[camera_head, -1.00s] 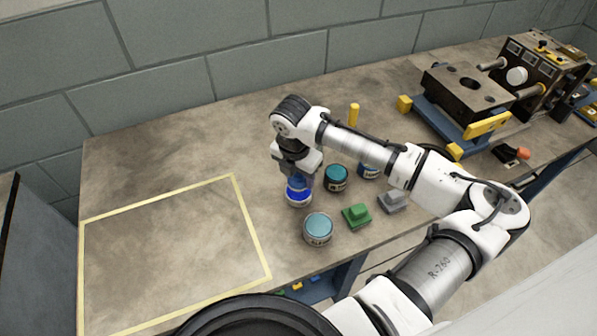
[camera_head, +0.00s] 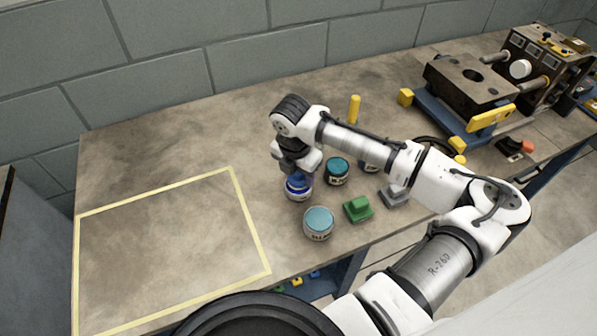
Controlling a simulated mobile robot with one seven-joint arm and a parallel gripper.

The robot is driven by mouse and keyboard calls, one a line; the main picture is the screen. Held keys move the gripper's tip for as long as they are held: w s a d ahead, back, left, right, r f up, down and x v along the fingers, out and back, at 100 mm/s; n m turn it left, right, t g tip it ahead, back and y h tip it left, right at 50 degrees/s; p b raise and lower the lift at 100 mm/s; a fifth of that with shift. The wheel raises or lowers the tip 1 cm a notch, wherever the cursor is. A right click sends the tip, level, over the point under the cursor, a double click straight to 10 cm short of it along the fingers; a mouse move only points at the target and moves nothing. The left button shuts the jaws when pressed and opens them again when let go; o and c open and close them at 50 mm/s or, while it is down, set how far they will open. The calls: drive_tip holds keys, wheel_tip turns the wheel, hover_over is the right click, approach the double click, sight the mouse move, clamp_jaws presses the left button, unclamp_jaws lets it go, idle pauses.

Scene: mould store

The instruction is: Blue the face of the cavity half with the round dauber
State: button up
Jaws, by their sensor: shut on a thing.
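My gripper (camera_head: 297,169) points down over an open pot with blue in it (camera_head: 299,190), close above or inside its mouth. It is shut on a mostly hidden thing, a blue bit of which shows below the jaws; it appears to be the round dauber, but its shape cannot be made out. At the right, a dark steel mould block (camera_head: 461,88) with a round hole in its top sits on a blue base. A second mould part (camera_head: 528,62) with a white disc stands beyond it, joined by bright pins. I cannot tell which is the cavity half.
A teal-topped tin (camera_head: 319,224), a darker teal tin (camera_head: 337,172) and another partly hidden tin stand near my gripper. A green handled block (camera_head: 358,208) and a grey one (camera_head: 394,195) lie beside them. A yellow post (camera_head: 354,109) stands behind. The yellow-taped area (camera_head: 165,190) is empty.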

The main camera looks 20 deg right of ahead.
drive_tip(key=shift+f, duration=0.55)
idle(1.4)
drive_tip(key=shift+r, duration=0.1)
wheel_tip(320, 180, up, 7)
drive_tip(key=p, duration=0.5)
drive_tip(key=shift+p, duration=0.4)
idle(0.4)
wheel_tip(320, 180, down, 5)
drive_tip(key=b, duration=0.5)
drive_tip(key=shift+s, duration=0.1)
